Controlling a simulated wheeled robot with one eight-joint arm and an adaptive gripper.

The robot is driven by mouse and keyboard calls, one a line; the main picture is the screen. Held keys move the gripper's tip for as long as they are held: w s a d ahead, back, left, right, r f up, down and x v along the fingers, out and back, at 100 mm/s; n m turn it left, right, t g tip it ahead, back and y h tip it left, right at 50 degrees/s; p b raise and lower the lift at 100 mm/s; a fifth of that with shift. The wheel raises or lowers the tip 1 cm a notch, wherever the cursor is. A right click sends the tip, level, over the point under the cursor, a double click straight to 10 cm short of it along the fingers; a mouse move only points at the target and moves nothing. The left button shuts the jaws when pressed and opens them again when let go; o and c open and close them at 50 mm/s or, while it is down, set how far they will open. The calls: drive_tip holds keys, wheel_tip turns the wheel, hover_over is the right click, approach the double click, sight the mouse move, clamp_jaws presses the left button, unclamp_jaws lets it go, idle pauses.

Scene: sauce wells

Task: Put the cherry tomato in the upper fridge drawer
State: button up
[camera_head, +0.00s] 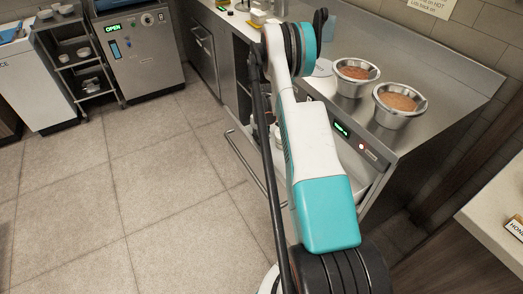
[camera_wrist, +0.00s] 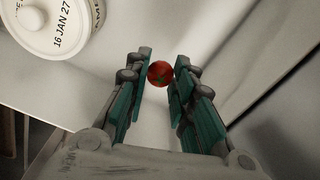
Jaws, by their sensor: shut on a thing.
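The red cherry tomato (camera_wrist: 160,74) sits between the fingertips of my gripper (camera_wrist: 161,76) in the wrist view. The fingers are closed on its two sides. Below it in that view is a pale, smooth surface (camera_wrist: 215,45), which looks like the inside of a drawer. In the head view an open drawer (camera_head: 243,152) sticks out from the steel counter, and my arm reaches over it. My arm hides much of the drawer, and I cannot make out the gripper or tomato there.
A white lidded tub (camera_wrist: 55,22) marked "16 JAN 27" stands at the upper left of the wrist view. A rack (camera_head: 82,62) and a steel machine (camera_head: 140,55) stand far left. The floor is clear.

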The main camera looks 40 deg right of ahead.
drive_tip(key=shift+f+b, duration=0.8)
drive_tip(key=shift+f, duration=1.5)
drive_tip(key=shift+f, duration=0.25)
drive_tip(key=shift+f, duration=0.35)
drive_tip(key=o, duration=0.7)
wheel_tip(320, 180, up, 13)
drive_tip(key=p, duration=0.4)
drive_tip(key=shift+r, duration=0.1)
